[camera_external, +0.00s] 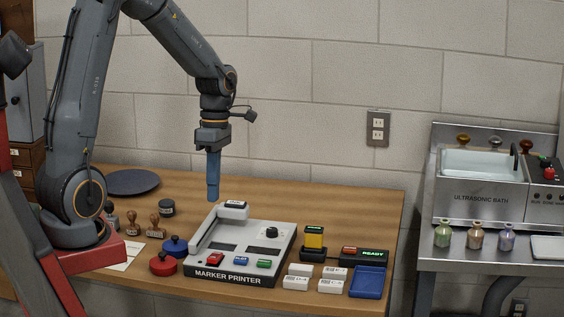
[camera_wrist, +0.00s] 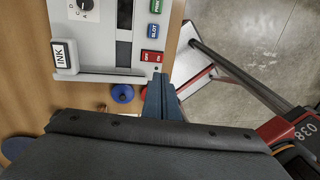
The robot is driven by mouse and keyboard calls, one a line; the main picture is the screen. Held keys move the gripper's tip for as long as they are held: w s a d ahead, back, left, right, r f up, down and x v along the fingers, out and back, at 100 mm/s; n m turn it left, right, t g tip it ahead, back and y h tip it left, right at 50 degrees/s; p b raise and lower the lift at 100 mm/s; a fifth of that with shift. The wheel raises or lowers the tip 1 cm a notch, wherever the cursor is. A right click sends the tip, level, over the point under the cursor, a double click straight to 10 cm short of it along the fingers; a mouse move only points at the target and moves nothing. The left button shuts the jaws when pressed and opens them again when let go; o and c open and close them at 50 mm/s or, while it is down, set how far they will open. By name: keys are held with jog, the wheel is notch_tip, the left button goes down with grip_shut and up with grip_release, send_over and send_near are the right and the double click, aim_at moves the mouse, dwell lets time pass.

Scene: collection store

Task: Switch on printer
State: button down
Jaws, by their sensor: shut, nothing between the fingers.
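The marker printer (camera_external: 205,271) is a light grey box on the wooden table, with its name on the front edge. Its red button (camera_external: 214,259) is at the front left, beside a blue button (camera_external: 236,264) and a green button (camera_external: 263,265). Two dark windows, a black dial (camera_external: 271,232) and a white ink block (camera_external: 233,209) are on top. My gripper (camera_external: 213,197), with blue fingers, is shut and empty, pointing down above the printer's left side. In the wrist view, the red button (camera_wrist: 151,57) shows just beyond the fingertips (camera_wrist: 159,77), apart from them in the picture.
A blue-knobbed pot (camera_external: 175,246) and a red one (camera_external: 163,264) stand left of the printer, near wooden stamps (camera_external: 156,227).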

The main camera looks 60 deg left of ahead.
aim_at(214, 256)
jog(key=f, duration=0.4)
jog(key=s+d+f+p, duration=0.1)
jog(key=f, duration=0.4)
jog(key=s+d+f+p, duration=0.1)
jog(key=f, duration=0.3)
jog(key=shift+f, duration=0.4)
jog(key=shift+f, duration=0.2)
jog(key=shift+w+a+r+p, duration=0.2)
jog(key=shift+w+a+p, duration=0.3)
jog(key=shift+p, duration=0.05)
jog(key=shift+r, duration=0.1)
jog(key=shift+s+d+r+p, duration=0.1)
jog(key=shift+r+p, duration=0.55)
jog(key=shift+p, duration=0.15)
notch_tip(214, 256, up, 12)
jog(key=s+d, duration=0.1)
jog(key=shift+s+d+p, duration=0.35)
jog(key=shift+p, duration=0.05)
